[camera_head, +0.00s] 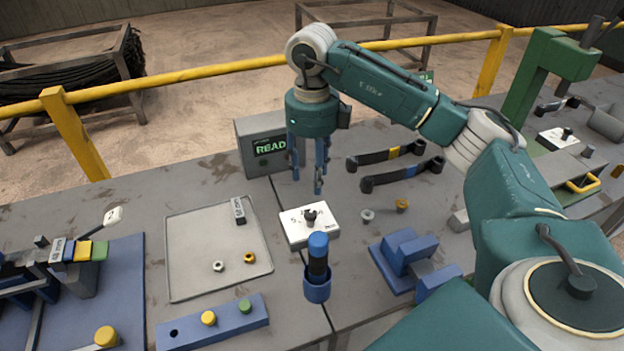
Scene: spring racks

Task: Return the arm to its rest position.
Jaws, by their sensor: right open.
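My right arm, green with grey joints, comes in from the right and reaches over the grey workbench (190,244). My right gripper (308,182) hangs from it with blue fingers pointing down. The fingers are apart and nothing shows between them. It is above the bench, in front of a grey display box (245,135) with green lettering and behind a white block with a dark knob (297,236). My left gripper does not show.
Around it lie dark bars (372,158), a tray (186,285), a blue holder with a blue-topped tool (317,288) and a blue fixture (388,262). A green press (530,85) stands at right. A yellow rail (200,72) runs behind the bench.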

